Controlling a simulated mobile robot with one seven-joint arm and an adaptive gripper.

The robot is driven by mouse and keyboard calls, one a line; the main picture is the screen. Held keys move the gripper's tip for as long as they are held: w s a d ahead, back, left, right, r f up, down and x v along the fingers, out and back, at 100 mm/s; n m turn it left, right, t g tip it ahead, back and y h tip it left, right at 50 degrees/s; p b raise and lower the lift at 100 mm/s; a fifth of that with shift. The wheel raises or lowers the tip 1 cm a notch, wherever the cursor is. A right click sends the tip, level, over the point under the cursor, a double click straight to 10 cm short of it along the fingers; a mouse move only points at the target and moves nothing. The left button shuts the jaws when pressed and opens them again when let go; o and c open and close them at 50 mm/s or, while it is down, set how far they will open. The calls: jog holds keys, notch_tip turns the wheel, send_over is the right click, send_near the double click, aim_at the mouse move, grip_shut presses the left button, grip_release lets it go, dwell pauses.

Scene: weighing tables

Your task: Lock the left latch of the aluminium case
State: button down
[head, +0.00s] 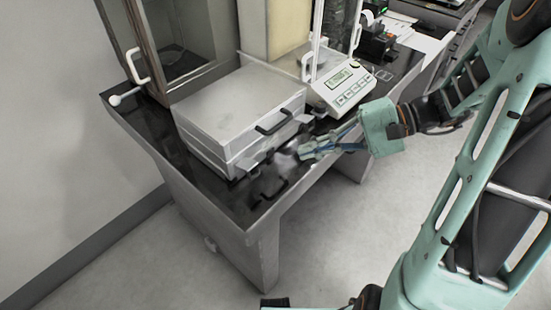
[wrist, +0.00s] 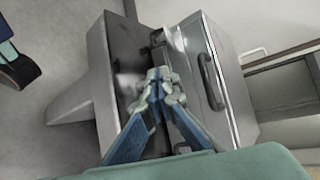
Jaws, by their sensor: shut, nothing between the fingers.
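The aluminium case (head: 240,100) sits on the dark tabletop with its lid down. A black handle (head: 273,122) is on its front, and it also shows in the wrist view (wrist: 211,80). A small grey latch (head: 246,162) at the left of the front seems to stick outward; its exact state is too small to tell. Another latch (head: 303,118) is at the right of the front. My gripper (head: 303,152) is shut and empty in front of the case, to the right of the left latch. In the wrist view, my fingertips (wrist: 160,75) are together beside the case front, apparently not touching a latch.
A balance with a keypad (head: 342,88) stands right of the case.

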aim_at(249, 170)
jog(key=b+x, duration=0.1)
jog(key=x, duration=0.9)
jog(key=shift+d, duration=0.1)
jog(key=shift+r+p, duration=0.25)
jog(key=shift+p, duration=0.1)
jog(key=shift+h, duration=0.3)
jog(key=shift+r+m+g+h+p, duration=0.3)
jog(key=shift+m+g+h+p, duration=0.15)
jog(key=shift+p, duration=1.15)
jog(key=r+m+g+h+p, duration=0.1)
jog(key=h+p, duration=0.1)
jog(key=p, duration=0.1)
jog(key=shift+r+p, duration=0.1)
jog(key=shift+p, duration=0.3)
jog(key=shift+w, duration=0.1)
jog(key=shift+w+a+r, duration=0.1)
jog(key=shift+a+r, duration=0.1)
jog(key=shift+r, duration=0.05)
